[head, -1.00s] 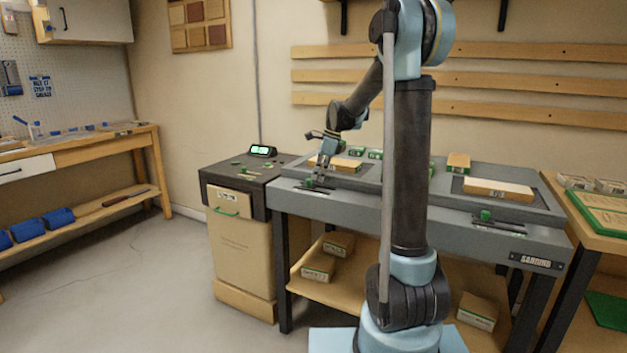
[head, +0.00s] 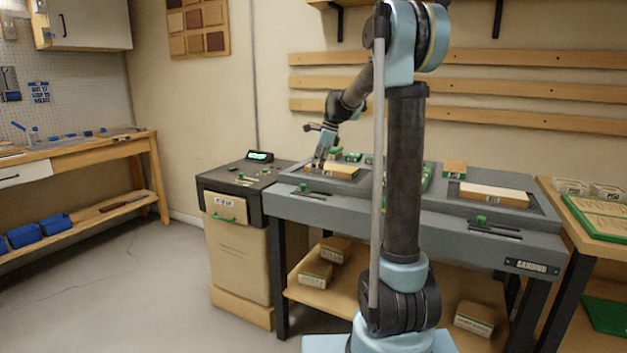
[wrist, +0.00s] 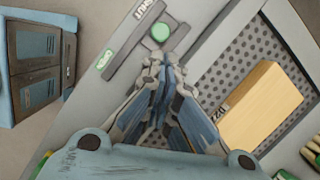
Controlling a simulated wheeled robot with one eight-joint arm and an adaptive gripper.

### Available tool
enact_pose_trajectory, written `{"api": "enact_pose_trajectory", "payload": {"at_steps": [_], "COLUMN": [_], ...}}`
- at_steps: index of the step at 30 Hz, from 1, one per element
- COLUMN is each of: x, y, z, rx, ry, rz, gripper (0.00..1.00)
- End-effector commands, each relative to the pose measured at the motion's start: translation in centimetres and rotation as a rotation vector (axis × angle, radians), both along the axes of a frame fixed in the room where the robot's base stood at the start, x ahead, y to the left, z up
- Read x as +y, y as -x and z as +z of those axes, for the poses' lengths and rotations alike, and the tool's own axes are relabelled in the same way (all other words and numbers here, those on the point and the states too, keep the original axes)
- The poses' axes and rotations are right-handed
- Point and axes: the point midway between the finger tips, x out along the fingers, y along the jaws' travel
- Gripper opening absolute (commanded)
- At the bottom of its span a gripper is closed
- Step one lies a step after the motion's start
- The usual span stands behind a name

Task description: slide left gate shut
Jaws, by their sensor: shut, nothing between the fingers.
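The left gate's green knob (head: 302,188) stands in a dark slot (head: 318,194) on the grey front rail of the sanding table. In the wrist view the round green knob (wrist: 161,31) sits near the plate end with a white label (wrist: 150,8) that seems to read SHUT. A green label (wrist: 109,59) is by the plate's other side. The closed fingers (wrist: 155,65) also show in the wrist view.
A wooden block (head: 333,171) lies on the perforated left bed (wrist: 225,75), close to my gripper. A second green knob (head: 481,220) is on the rail at the right. A dark-topped cabinet (head: 238,175) with a lit display (head: 260,156) stands left of the table.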

Motion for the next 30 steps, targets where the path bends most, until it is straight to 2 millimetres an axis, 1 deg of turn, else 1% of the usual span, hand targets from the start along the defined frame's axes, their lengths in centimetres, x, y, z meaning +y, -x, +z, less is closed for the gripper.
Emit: {"api": "enact_pose_trajectory", "payload": {"at_steps": [1,3,9,14,23,26,29,30], "x": [-0.3,-0.6,-1.2,-1.3,-1.4,-1.6,-2.3,-2.6], "y": [0.0,0.0,0.0,0.0,0.1,0.8,2.6,3.6], "z": [0.9,1.9,3.9,4.4,4.4,4.5,4.5,4.4], "rx": [0.0,0.0,0.0,0.0,-0.001,-0.01,-0.035,-0.048], "ry": [0.0,0.0,0.0,0.0,0.0,0.004,0.017,0.024], "rz": [-0.001,-0.001,0.0,0.0,0.002,0.022,0.078,0.108], "gripper": [0.0,0.0,0.0,0.0,0.0,0.0,0.0,0.0]}}
